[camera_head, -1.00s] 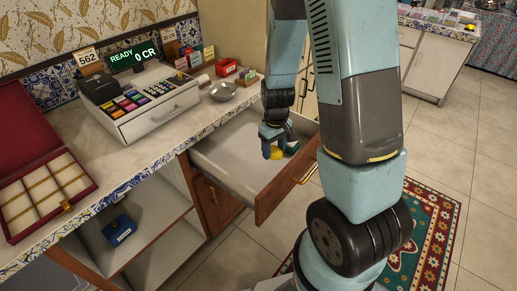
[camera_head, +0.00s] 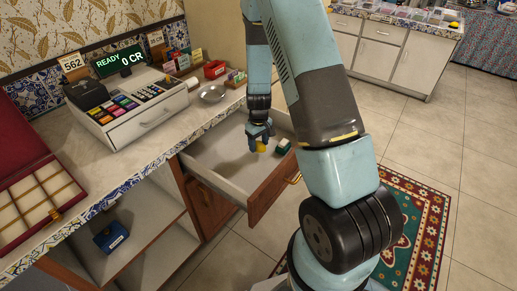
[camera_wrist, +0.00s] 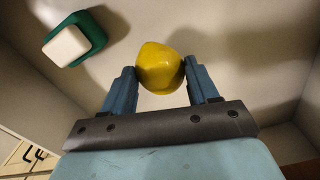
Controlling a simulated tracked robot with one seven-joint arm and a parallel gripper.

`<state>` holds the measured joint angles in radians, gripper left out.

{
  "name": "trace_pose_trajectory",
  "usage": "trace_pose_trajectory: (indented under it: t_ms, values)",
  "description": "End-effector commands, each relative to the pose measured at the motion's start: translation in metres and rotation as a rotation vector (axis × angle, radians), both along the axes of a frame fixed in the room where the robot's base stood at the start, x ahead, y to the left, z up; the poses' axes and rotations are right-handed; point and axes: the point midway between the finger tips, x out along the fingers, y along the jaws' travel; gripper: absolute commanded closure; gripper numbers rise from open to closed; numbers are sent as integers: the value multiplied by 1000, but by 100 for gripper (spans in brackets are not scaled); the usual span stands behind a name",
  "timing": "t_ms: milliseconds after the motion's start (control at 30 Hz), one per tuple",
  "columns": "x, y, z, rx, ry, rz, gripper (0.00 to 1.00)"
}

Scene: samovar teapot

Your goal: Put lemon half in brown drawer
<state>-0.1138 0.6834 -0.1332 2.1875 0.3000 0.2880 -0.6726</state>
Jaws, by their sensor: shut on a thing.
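A yellow lemon half (camera_wrist: 160,68) is held between the two fingers of my gripper (camera_wrist: 163,85) in the wrist view. In the head view the lemon half (camera_head: 261,147) shows small and yellow under my gripper (camera_head: 260,143). The brown drawer (camera_head: 270,191) is pulled open, with a brown wooden front and a pale inside. My gripper is over the drawer's interior, near its middle. I cannot tell whether the lemon half touches the drawer floor.
A green and white item (camera_head: 282,146) lies in the drawer to the right of my gripper; it also shows in the wrist view (camera_wrist: 73,40).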

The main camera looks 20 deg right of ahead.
Motion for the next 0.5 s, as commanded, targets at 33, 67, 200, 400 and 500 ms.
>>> trace_pose_trajectory:
  t_ms: [33,67,200,400,500]
  values:
    - [1,0,-2,0,0,0,71]
    - [2,0,-3,0,0,0,71]
    - [6,-1,-15,0,1,0,71]
    - [5,-1,-36,0,1,-1,71]
    - [6,-1,-37,0,0,-1,71]
